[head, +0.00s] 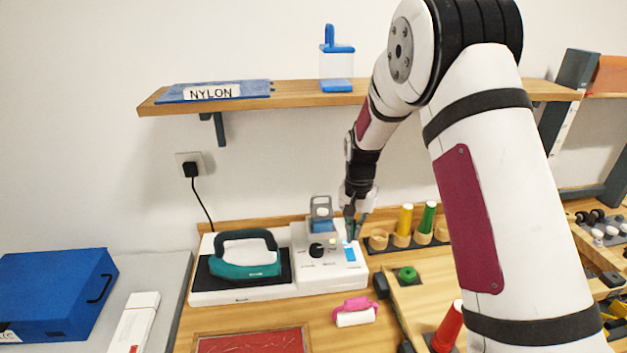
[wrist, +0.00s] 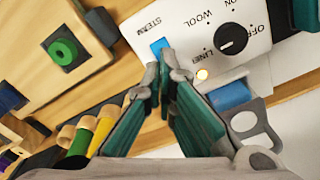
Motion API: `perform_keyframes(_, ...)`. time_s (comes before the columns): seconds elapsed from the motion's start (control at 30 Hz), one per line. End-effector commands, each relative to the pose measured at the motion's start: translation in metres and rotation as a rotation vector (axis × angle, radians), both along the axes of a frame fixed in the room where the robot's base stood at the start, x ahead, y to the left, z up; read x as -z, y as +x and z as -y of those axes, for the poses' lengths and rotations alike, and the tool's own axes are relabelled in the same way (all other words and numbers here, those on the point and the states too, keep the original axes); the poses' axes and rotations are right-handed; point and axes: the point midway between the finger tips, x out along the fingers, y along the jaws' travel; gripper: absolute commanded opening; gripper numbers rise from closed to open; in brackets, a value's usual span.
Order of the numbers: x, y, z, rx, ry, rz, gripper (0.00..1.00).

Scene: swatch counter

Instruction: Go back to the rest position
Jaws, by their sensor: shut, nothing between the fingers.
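My gripper (head: 357,217) is shut and empty, pointing down just above the right end of the white iron station in the head view. In the wrist view my gripper (wrist: 165,62) has its fingertips together beside the blue steam button (wrist: 159,47); I cannot tell whether they touch it. The white control panel (wrist: 205,15) carries a black dial (wrist: 232,40) marked with fabric names and OFF, and a small lit lamp (wrist: 202,74). The teal iron (head: 245,258) sits on the dark plate of the station (head: 240,296).
A wooden shelf (head: 290,100) with a blue NYLON swatch (head: 170,97) runs above. Yellow (head: 405,218) and green (head: 428,217) cones stand in a wooden rack to the right. A pink-handled roller (head: 355,312) lies in front. A blue box (head: 55,290) is at left.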

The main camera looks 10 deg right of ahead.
Motion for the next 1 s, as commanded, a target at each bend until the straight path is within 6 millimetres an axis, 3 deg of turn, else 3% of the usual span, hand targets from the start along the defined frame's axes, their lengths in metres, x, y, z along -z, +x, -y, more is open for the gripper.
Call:
perform_keyframes(0.17, -0.034, -0.009, 0.000, -0.025, 0.007, 0.033, 0.00)
perform_keyframes(0.37, -0.112, -0.043, -0.001, -0.102, 0.014, 0.111, 0.00)
perform_keyframes(0.5, -0.159, -0.076, -0.002, -0.161, 0.012, 0.167, 0.00)
perform_keyframes(0.7, -0.213, -0.131, -0.002, -0.246, 0.000, 0.246, 0.00)
perform_keyframes(1.0, -0.260, -0.223, -0.002, -0.374, -0.044, 0.363, 0.00)
